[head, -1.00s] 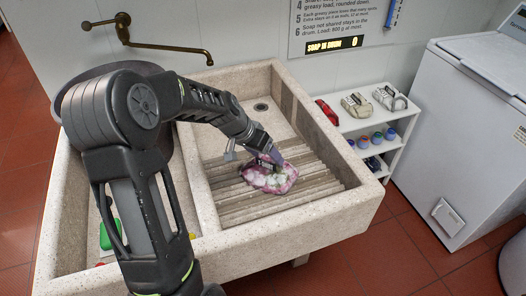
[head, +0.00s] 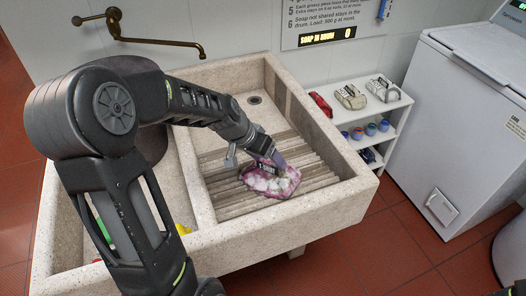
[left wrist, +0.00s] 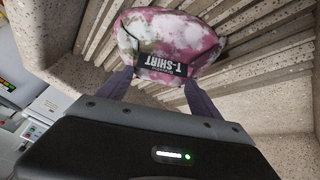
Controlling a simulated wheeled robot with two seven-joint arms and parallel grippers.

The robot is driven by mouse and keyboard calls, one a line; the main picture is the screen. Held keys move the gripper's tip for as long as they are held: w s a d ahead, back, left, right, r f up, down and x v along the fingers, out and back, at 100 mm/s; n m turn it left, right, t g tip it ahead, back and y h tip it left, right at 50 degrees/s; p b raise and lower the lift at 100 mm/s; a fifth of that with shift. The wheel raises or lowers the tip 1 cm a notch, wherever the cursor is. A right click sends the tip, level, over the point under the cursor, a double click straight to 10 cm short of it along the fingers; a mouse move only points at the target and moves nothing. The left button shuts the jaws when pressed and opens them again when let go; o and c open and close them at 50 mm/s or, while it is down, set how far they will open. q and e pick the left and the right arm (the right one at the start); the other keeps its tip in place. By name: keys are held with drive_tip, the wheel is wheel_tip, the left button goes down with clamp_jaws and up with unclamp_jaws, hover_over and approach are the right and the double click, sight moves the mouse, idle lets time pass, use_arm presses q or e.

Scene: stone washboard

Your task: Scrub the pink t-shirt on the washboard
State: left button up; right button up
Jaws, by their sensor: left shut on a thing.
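The pink t-shirt (head: 268,186) is a bunched bundle with white patches like foam, lying on the ridged stone washboard (head: 314,172) in the right basin. In the left wrist view the t-shirt (left wrist: 170,38) shows a black "T-SHIRT" label and a dull brownish-green patch at its left. My left gripper (head: 276,161) reaches down to the bundle from above. In the left wrist view its two fingers (left wrist: 161,88) are shut on the t-shirt, one at each side. The fingertips are partly hidden by the cloth. My right gripper is not in view.
The stone sink's front rim (head: 215,252) and divider surround the washboard. A brass tap (head: 150,42) is on the wall. Green and yellow items lie in the left basin, partly hidden.

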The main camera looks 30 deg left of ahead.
use_arm(q)
drive_tip(key=shift+s+d, duration=0.3)
drive_tip(key=shift+d, duration=0.1)
drive_tip(key=shift+w+a+f+b, duration=0.2)
drive_tip(key=shift+w+a+b, duration=0.25)
drive_tip(key=shift+a, duration=0.15)
drive_tip(key=shift+w+a+f+b, duration=0.2)
drive_tip(key=shift+w+a+b, duration=0.2)
drive_tip(key=shift+a, duration=0.2)
drive_tip(key=shift+w+a+r, duration=0.1)
drive_tip(key=shift+w+a, duration=0.25)
drive_tip(key=shift+a, duration=0.2)
drive_tip(key=shift+w+a+f+b, duration=0.25)
drive_tip(key=shift+w+a+b, duration=0.2)
drive_tip(key=shift+a, duration=0.1)
drive_tip(key=shift+w+a+f+b, duration=0.2)
drive_tip(key=shift+w+a+b, duration=0.2)
drive_tip(key=shift+a, duration=0.15)
drive_tip(key=shift+w+a, duration=0.3)
drive_tip(key=shift+a, duration=0.25)
drive_tip(key=shift+f, duration=0.1)
